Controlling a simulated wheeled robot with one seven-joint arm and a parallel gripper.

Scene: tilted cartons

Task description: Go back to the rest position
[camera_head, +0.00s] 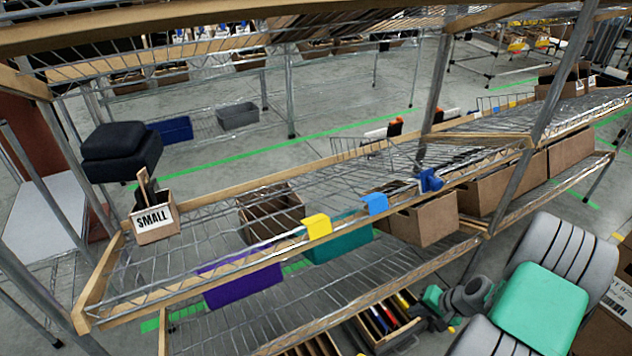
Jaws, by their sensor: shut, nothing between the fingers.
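My arm, grey and green, is at the bottom right. My gripper (438,318) is the small dark part at its end, low in front of the shelf rack and near an open carton with coloured upright items (388,322). It looks shut and empty, though its fingers are small and partly hidden by the arm. It is apart from the tilted upper wire shelf (220,232). On that shelf a small carton marked SMALL (153,222) stands at the left with dark items in it, and an open brown carton (270,212) stands near the middle.
A purple bin (243,285), a green bin (340,243) and brown cartons (428,220) are on the lower shelf. Metal posts (540,125) flank the rack. Grey floor shows behind.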

